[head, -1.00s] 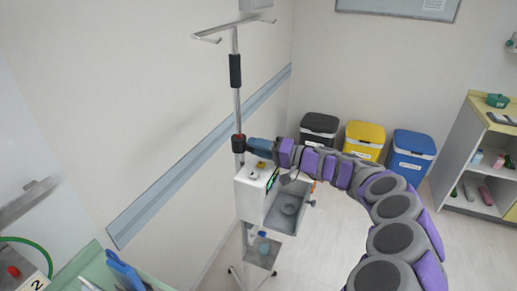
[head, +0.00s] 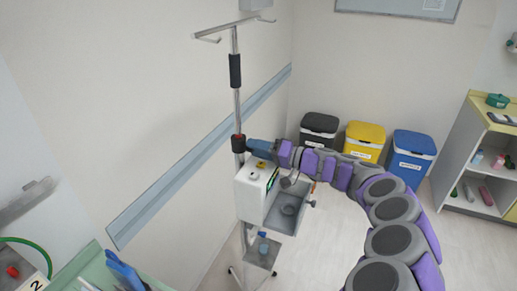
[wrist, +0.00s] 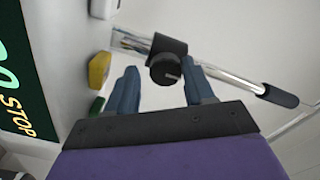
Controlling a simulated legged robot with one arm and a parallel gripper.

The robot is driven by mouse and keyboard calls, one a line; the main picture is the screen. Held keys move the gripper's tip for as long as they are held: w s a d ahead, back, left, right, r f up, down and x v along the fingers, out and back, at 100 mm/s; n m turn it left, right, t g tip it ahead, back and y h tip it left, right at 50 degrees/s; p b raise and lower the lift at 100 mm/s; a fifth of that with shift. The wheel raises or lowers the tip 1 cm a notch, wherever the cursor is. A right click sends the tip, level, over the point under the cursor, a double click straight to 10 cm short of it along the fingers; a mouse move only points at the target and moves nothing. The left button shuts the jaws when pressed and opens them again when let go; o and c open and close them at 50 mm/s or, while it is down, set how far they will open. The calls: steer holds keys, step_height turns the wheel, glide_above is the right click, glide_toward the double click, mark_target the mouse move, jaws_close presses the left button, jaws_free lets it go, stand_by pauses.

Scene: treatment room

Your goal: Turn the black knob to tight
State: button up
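The black knob (wrist: 165,69), round with a pale pointer line, sits on a black clamp on the metal pole. In the head view the black clamp (head: 238,143) shows partway down the pole, above a white pump box; the knob's face is hidden there. My gripper (wrist: 161,80) is open, with one blue finger on each side of the knob and a visible gap to both. I cannot tell how deep the knob lies between the fingertips. In the head view my gripper (head: 261,147) is level with the clamp, just right of the pole.
The pump box (head: 256,190) with a green display is just below my gripper, with a grey tray (head: 288,214) beside it. The pole (head: 237,105) has a black grip higher up. Black, yellow and blue bins (head: 411,153) stand behind my arm. A wall rail runs behind the pole.

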steer(key=shift+o, duration=0.7)
steer(key=shift+s+r, duration=0.1)
steer(key=shift+r, duration=0.05)
steer(key=shift+s+d, duration=0.15)
steer(key=shift+d, duration=0.35)
steer(key=p+v, duration=0.2)
steer(key=v, duration=1.4)
steer(key=shift+d+p, duration=0.2)
steer(key=shift+p, duration=0.2)
